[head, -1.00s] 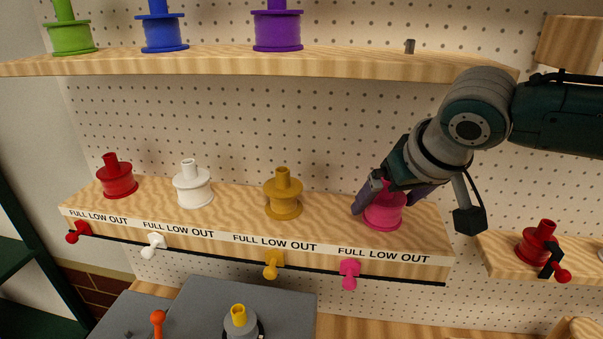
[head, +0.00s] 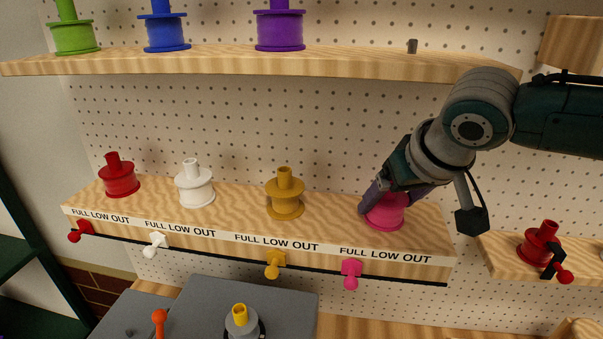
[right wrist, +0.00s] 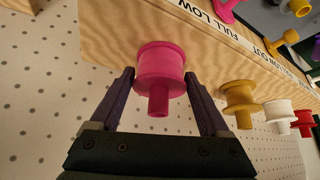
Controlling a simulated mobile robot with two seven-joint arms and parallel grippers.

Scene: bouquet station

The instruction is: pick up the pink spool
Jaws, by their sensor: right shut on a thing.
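The pink spool (head: 384,218) stands upright at the right end of the lower wooden shelf, above a pink lever (head: 351,273). My right gripper (head: 390,200) reaches down over it from the upper right and is shut on it. Its fingers hide the spool's upper part in the head view. In the right wrist view the pink spool (right wrist: 161,68) sits between the two dark purple fingers of the gripper (right wrist: 159,78), and its base still appears to be on the shelf. My left gripper is not in view.
The lower shelf (head: 235,215) also holds red (head: 119,181), white (head: 195,190) and ochre (head: 285,200) spools to the left. An upper shelf (head: 350,63) carries green, blue and purple spools. Another red spool (head: 538,246) stands on a side shelf at right.

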